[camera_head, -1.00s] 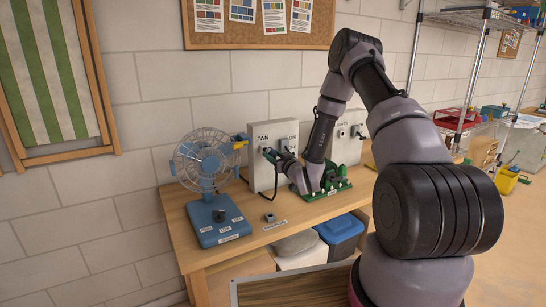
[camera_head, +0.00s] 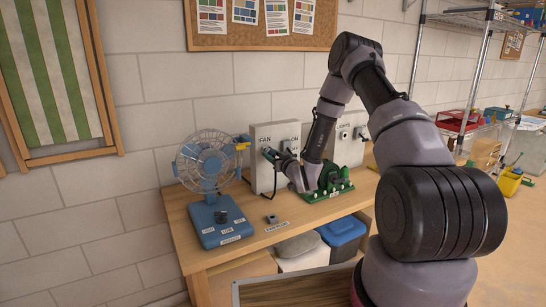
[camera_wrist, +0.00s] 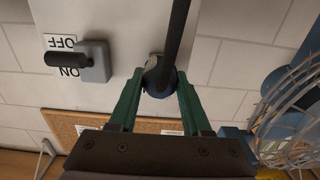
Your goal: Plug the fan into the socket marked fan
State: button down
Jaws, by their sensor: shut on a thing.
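The blue desk fan (camera_head: 204,165) stands on a blue base at the left of the wooden bench; its cage also shows at the right of the wrist view (camera_wrist: 297,112). A pale panel box (camera_head: 262,176) marked FAN stands beside it. My gripper (camera_head: 272,154) is at the panel's front, just below the FAN mark. In the wrist view my green fingers (camera_wrist: 158,92) are shut on a dark round plug (camera_wrist: 159,80) with a thick black cable. The plug is against or close to the panel face. The socket is hidden behind it, so I cannot tell how deep it sits.
An ON/OFF switch (camera_wrist: 92,62) sits beside the plug on the panel. A green device (camera_head: 330,184) and a second pale panel (camera_head: 350,136) are to the right. A small dark block (camera_head: 271,218) lies on the bench front. Bins (camera_head: 342,232) stand below.

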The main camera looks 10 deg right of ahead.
jog(key=shift+w, duration=0.15)
jog(key=shift+c, duration=1.4)
grip_release()
jog(key=shift+a, duration=0.1)
jog(key=v, duration=1)
jog(key=shift+s, duration=0.35)
jog(key=shift+d+r, duration=0.1)
jog(key=shift+d, duration=0.1)
